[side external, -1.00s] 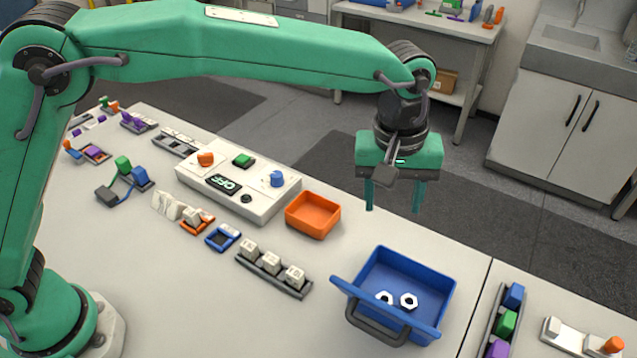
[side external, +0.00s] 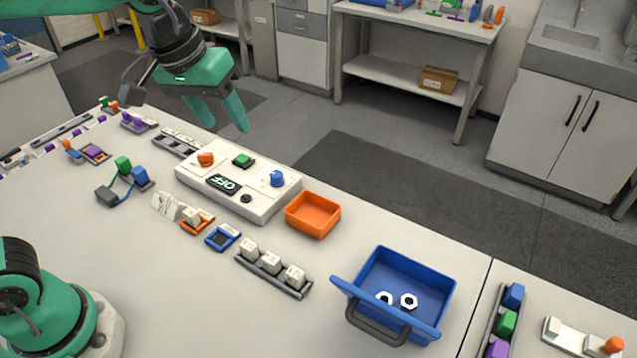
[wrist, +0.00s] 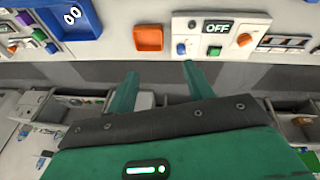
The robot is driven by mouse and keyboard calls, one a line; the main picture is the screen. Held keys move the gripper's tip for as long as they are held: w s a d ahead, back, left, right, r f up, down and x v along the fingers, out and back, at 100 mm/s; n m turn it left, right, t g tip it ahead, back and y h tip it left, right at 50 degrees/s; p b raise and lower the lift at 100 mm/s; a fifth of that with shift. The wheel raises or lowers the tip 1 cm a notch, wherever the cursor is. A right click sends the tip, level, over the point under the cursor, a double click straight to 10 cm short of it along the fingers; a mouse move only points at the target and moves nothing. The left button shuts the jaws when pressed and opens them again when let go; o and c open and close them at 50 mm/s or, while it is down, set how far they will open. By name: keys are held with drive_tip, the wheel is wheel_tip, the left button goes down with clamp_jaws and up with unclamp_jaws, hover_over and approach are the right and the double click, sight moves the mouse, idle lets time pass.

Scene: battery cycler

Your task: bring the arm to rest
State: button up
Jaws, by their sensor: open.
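My gripper (side external: 220,118) is green, open and empty. In the side external view it hangs in the air at the upper left, tilted, above and behind the white cycler box (side external: 236,184). In the wrist view my gripper's two fingers (wrist: 160,82) stand apart with nothing between them. The cycler box also shows in the wrist view (wrist: 207,23), with its display reading OFF. My gripper appears clear of everything around it.
An orange tray (side external: 313,214) sits beside the cycler box. A blue bin (side external: 432,277) with white nuts stands at the front right. A rack of white blocks (side external: 272,270) and small coloured parts lie on the white table (side external: 110,245).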

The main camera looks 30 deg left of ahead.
drive_tip(key=s+a+f+m+t+y, duration=0.1)
drive_tip(key=s+a+f, duration=0.3)
drive_tip(key=s+a, duration=0.6)
drive_tip(key=shift+s+a+f+m+t, duration=0.2)
drive_tip(key=shift+s+m+t, duration=0.4)
drive_tip(key=shift+s, duration=0.35)
